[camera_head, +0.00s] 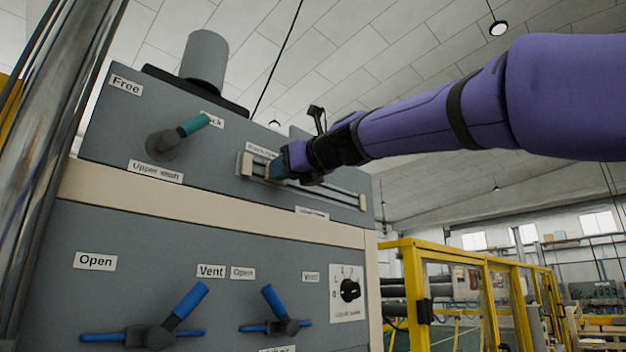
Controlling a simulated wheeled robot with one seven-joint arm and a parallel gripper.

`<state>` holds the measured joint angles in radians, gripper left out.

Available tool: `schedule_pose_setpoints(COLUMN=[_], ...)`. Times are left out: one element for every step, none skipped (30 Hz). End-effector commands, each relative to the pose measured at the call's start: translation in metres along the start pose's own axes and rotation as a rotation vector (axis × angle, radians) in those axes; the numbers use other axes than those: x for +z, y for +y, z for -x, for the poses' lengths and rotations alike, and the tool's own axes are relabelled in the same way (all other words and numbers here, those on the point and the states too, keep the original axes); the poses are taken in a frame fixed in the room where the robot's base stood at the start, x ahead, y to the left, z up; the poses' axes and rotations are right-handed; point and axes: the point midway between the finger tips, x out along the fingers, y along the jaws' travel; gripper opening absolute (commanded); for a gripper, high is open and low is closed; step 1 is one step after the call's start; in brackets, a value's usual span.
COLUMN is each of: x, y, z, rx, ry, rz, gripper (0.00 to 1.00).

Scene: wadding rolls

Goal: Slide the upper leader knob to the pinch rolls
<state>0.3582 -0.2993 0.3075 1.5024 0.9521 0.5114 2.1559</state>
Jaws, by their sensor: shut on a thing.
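The upper leader knob (277,169) is a small teal-blue piece on a horizontal slide rail (335,193) on the grey panel. It sits near the left end of the rail, close to the pale end block (247,164). A label above the rail (258,150) is partly hidden by my gripper and seems to read "Pinch rolls". My gripper (283,165), at the end of my purple arm, is shut on the knob. My gripper hides much of the knob and the middle of the rail. The rail's right part is bare.
A teal-handled lever (180,135) labelled "Upper shaft" stands left of the rail. Two blue valve handles (187,303) (274,302) and a black rotary switch (349,290) are on the lower panel. A yellow guard fence (412,290) stands at the right.

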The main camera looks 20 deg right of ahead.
Motion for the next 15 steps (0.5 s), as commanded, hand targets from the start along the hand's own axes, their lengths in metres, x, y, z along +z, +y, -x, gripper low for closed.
schedule_pose_setpoints(x=[0.002,0.003,0.003,0.004,0.004,0.005,0.006,0.006,0.006,0.006,0.007,0.007,0.007,0.007,0.007], y=[0.010,0.014,0.019,0.022,0.025,0.028,0.030,0.032,0.033,0.034,0.035,0.035,0.036,0.036,0.036], z=[0.000,0.000,0.000,0.000,0.000,0.000,0.000,0.000,0.000,0.000,0.000,0.000,0.000,0.000,0.000], rx=[0.002,0.001,0.002,0.002,0.001,0.002,0.002,0.001,0.001,0.001,0.001,0.001,0.001,0.002,0.002], ry=[0.001,0.000,0.001,0.001,0.001,0.001,0.001,0.001,0.002,0.002,0.001,0.001,0.001,0.001,0.001], rz=[0.002,0.002,0.002,0.002,0.001,0.001,0.000,0.001,0.001,0.001,0.001,0.001,0.000,0.000,0.000], gripper=[0.00,0.00,0.00,0.00,0.00,0.00,0.00,0.00,0.00,0.00,0.00,0.00,0.00,0.00,0.00])
